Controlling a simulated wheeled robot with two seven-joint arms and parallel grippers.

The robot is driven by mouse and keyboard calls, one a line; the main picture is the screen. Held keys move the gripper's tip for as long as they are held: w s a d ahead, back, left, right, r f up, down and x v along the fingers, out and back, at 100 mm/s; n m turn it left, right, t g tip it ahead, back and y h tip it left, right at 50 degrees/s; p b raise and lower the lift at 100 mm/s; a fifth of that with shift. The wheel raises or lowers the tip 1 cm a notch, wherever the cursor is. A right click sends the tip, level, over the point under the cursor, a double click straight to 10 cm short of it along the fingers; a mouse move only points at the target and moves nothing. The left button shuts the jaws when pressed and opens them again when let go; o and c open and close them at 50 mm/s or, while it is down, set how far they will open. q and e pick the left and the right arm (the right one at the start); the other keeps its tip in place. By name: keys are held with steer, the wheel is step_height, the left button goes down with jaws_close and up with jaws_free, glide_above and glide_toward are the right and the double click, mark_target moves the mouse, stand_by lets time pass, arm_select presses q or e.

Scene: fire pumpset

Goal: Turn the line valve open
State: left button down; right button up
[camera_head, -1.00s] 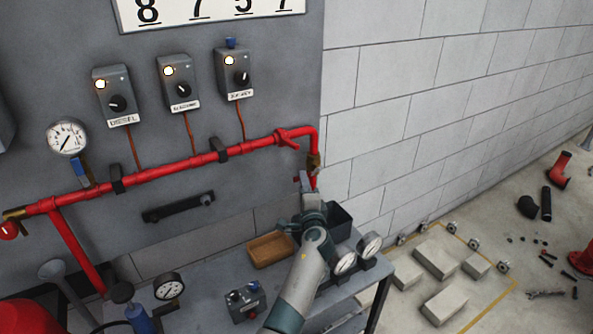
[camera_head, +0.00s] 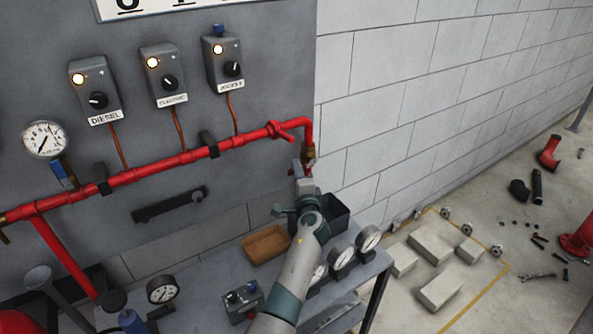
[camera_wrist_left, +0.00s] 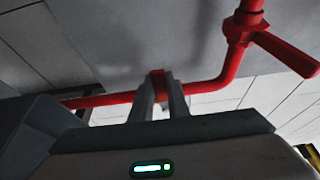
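A red pipe (camera_head: 150,172) runs along the grey panel and bends down at its right end to a brass fitting (camera_head: 308,156). A red lever-like handle (camera_head: 284,131) sits on the pipe before the bend. A small dark blue and red part (camera_head: 294,168) is beside the brass fitting; which part is the line valve is unclear. My left gripper (camera_head: 304,183) is just below the fitting, pointing up. In the left wrist view its two fingers (camera_wrist_left: 160,90) stand apart with a red piece between or behind their tips; contact cannot be told. A red handle (camera_wrist_left: 285,50) shows upper right there. My right gripper is out of view.
A grey table below holds a wooden tray (camera_head: 268,245), a dark bin (camera_head: 336,216), gauges (camera_head: 342,256) and a small control box (camera_head: 243,301). Three switch boxes (camera_head: 163,75) and a pressure gauge (camera_head: 44,139) are on the panel. Blocks (camera_head: 430,247) lie on the floor at right.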

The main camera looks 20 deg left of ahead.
arm_select(q)
steer(key=shift+r+p, duration=0.4)
steer(key=shift+p, duration=0.45)
steer(key=r+m+p, duration=0.1)
steer(key=p, duration=0.2)
steer(key=r+m+g+p, duration=0.1)
steer(key=p, duration=0.2)
steer(key=r+m+p, duration=0.1)
steer(key=m+p, duration=0.1)
steer(key=p, duration=0.1)
steer(key=shift+w+d+r+g, duration=0.1)
steer(key=shift+w+d+g, duration=0.1)
steer(key=shift+w+g, duration=0.15)
steer(key=shift+w+d+r+m+g+h+p, duration=0.15)
steer(key=shift+m+g+p, duration=0.1)
steer(key=shift+m+p, duration=0.3)
steer(key=shift+w+r+m+g+h+p, duration=0.1)
steer(key=shift+m+g+h+p, duration=0.2)
steer(key=shift+p, duration=0.4)
steer(key=shift+y, duration=0.25)
steer(key=c, duration=1.7)
jaws_free()
